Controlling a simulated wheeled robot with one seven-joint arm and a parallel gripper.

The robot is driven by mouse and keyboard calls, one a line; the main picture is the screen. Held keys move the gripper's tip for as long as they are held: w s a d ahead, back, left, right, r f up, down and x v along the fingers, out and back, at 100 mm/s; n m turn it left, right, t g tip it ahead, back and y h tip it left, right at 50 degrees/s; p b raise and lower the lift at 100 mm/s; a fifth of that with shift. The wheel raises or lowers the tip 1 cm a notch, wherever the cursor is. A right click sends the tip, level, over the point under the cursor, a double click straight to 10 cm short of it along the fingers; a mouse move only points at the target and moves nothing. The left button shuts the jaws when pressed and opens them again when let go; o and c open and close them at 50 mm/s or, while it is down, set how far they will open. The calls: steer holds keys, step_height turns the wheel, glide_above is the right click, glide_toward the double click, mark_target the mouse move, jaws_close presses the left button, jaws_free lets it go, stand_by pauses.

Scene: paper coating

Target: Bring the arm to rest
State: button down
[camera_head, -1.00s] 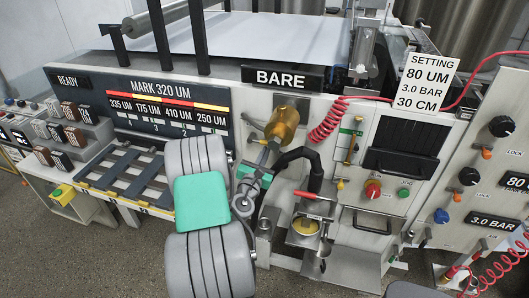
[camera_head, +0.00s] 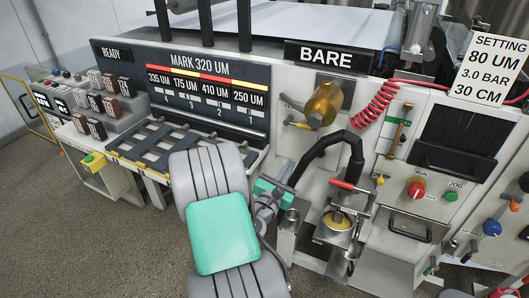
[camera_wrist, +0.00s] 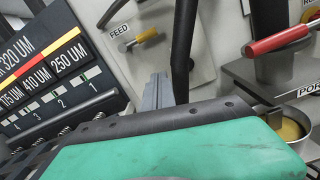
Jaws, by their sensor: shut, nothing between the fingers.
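My gripper (camera_head: 293,175) is shut and empty, held in front of the coating machine's front panel. It is left of the black bent pipe (camera_head: 330,146) and below the brass cylinder (camera_head: 323,104), apart from the cylinder. In the wrist view my closed grey fingers (camera_wrist: 158,92) point toward the panel below the FEED label, with the yellow-handled lever (camera_wrist: 144,38) just above them. My own arm covers part of the floor and the lower machine front.
A cup with yellow contents (camera_head: 340,221) sits right of my gripper, below a red-handled lever (camera_head: 349,186). A slatted rack (camera_head: 160,146) stands left. A red coiled hose (camera_head: 375,106) hangs at upper right. Open floor (camera_head: 105,240) lies at lower left.

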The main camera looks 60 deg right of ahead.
steer(key=s+a+f+m+g+y, duration=0.45)
steer(key=s+f+m, duration=0.3)
steer(key=m, duration=0.25)
steer(key=s+a+f+m+g+y, duration=0.45)
steer(key=s+f+m, duration=0.25)
steer(key=f+m, duration=0.2)
steer(key=w+a+f+m+t+y, duration=0.1)
steer(key=w+a+f+m+y, duration=0.1)
steer(key=a+m+y, duration=0.3)
steer(key=w+a+f+m+t+y, duration=0.1)
steer(key=a+f+y, duration=0.15)
steer(key=a, duration=0.45)
steer(key=w+a+r+n+t+y, duration=0.2)
steer(key=w+a+r+n+t, duration=0.6)
steer(key=w+a+r, duration=1.4)
steer(key=w+a+t, duration=0.1)
steer(key=w+a, duration=0.1)
steer(key=a, duration=0.1)
steer(key=shift+w+a+n, duration=0.25)
steer(key=shift+w+n, duration=0.1)
steer(key=shift+n, duration=0.05)
